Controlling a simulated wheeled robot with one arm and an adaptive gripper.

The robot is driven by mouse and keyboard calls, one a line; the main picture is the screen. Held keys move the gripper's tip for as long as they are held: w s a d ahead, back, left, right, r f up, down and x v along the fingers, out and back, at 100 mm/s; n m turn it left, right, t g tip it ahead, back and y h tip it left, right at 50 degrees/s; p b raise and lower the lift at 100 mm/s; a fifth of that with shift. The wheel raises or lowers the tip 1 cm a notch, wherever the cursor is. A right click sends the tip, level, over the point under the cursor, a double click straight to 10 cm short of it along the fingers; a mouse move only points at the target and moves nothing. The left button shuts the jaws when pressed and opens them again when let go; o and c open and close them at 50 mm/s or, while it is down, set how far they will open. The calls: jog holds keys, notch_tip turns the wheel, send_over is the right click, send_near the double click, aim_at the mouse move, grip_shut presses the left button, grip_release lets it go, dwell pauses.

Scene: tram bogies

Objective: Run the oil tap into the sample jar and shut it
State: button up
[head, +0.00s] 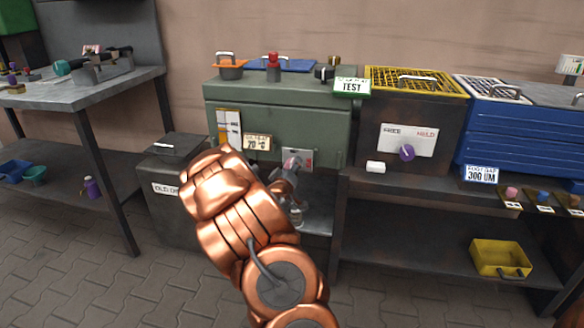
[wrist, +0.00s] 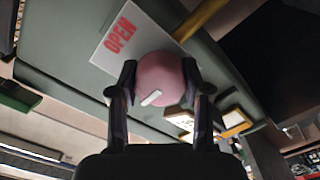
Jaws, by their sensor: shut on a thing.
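The oil tap has a round pink knob (wrist: 160,80) with a white mark on it. It sits in front of a white plate (wrist: 122,40) reading OPEN in red. In the head view the knob (head: 291,162) shows small on the front of the green tank (head: 310,118). My gripper (wrist: 158,88) has its two dark fingers on either side of the knob, shut on it. A small clear shape (head: 296,214), perhaps the sample jar, is below my gripper, partly hidden by my copper-coloured arm. I cannot see any oil or a spout.
A dark bin (head: 167,188) labelled OLD stands left of the tank. A dark box with a yellow grate (head: 415,80), purple knob and FREE/HELD plate stands to the right, beside a blue box (head: 520,140). A yellow tray (head: 500,258) lies on the lower shelf.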

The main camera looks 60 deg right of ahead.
jog(key=shift+m+p, duration=0.45)
jog(key=shift+m, duration=1.55)
jog(key=o, duration=1.2)
jog(key=shift+c, duration=0.2)
jog(key=shift+a, duration=0.1)
jog(key=v, duration=0.7)
jog(key=shift+a, duration=0.15)
